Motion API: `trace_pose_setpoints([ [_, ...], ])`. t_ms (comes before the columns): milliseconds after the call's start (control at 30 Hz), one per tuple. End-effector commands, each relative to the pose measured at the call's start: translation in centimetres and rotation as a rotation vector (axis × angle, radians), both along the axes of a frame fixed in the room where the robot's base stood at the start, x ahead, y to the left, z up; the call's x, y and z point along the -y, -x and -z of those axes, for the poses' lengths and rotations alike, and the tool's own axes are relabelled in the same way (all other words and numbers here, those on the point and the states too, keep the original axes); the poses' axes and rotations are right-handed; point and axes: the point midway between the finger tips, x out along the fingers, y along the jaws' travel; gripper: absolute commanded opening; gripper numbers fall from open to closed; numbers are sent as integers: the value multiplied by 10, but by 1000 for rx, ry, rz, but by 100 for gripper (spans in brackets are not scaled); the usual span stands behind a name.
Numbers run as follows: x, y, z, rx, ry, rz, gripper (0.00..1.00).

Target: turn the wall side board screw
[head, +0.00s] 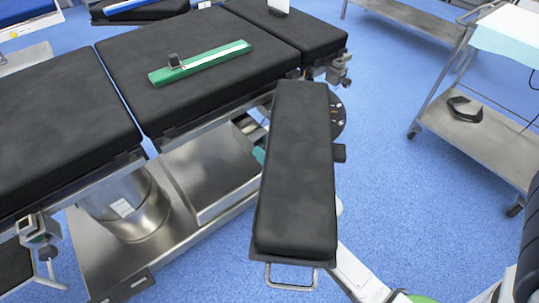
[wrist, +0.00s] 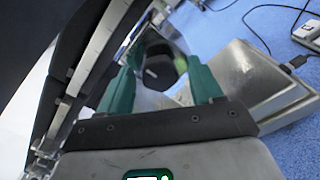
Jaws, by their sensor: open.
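The padded black arm board (head: 294,175) sticks out from the table's near side in the head view, with a metal loop handle at its near end. My gripper (wrist: 160,66) is open in the wrist view, with its two green fingers apart. A dark rounded knob-like part (wrist: 160,70) shows between and beyond the fingertips; I cannot tell for sure whether it is the board's screw, or whether the fingers touch it. In the head view the board hides most of my gripper; a small teal patch at its left edge looks like a finger.
The operating table (head: 66,100) has black pads, with a green bar (head: 200,62) lying on top. Its steel column (head: 133,205) and base are below left. A steel trolley (head: 480,140) stands at right. Blue floor is clear between board and trolley.

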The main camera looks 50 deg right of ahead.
Motion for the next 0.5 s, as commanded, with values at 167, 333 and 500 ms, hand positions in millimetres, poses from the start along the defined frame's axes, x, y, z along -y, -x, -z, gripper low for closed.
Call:
trace_pose_setpoints([
  [167, 0, 0, 0, 0, 0, 0, 64],
  [333, 0, 0, 0, 0, 0, 0, 48],
  [500, 0, 0, 0, 0, 0, 0, 32],
])
